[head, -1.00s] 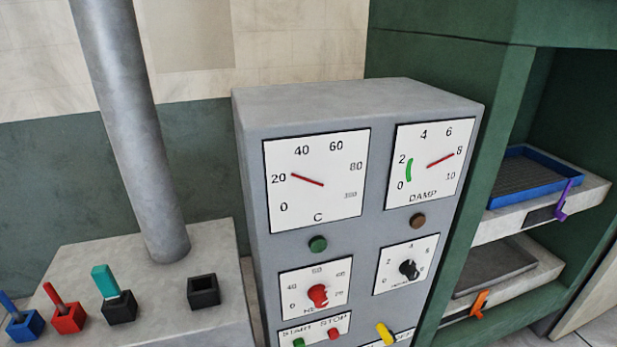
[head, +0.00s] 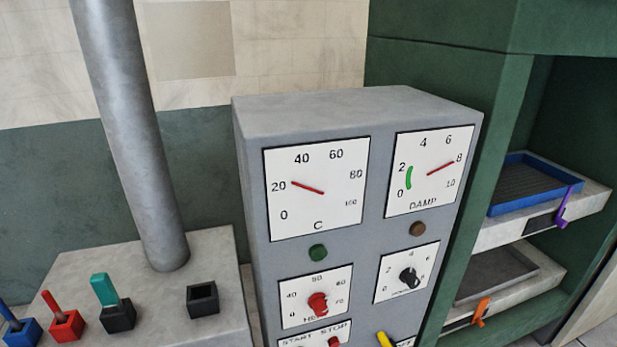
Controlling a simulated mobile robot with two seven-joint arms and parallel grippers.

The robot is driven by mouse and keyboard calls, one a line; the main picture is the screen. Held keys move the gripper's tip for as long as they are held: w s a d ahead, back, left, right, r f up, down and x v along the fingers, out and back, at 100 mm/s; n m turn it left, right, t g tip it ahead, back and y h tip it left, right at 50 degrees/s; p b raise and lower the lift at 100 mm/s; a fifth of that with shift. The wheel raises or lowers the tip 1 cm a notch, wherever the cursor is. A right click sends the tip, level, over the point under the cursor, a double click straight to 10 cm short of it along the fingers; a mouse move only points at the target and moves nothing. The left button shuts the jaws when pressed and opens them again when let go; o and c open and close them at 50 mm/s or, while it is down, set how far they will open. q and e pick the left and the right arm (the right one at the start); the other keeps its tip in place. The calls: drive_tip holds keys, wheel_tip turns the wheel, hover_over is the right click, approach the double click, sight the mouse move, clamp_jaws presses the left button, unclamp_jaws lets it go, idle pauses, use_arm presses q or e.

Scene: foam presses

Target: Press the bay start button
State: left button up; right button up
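The grey control cabinet (head: 350,103) stands in the middle of the head view. Low on its front is a white plate lettered START STOP (head: 315,333), cut by the bottom edge of the picture. The red stop button (head: 334,341) shows at that edge. The green start button is barely in view at the lower edge, if at all. Above the plate are a red heat knob (head: 317,303) and a temperature dial (head: 316,187) with its needle near 20. Neither of my grippers is in view.
A damp dial (head: 431,170) reads about 8, above a black knob (head: 408,275) and a yellow lever (head: 384,339). Left is a grey block with a post (head: 140,150), several coloured levers and an empty black socket (head: 202,300). Right, a green rack holds a blue tray (head: 535,182).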

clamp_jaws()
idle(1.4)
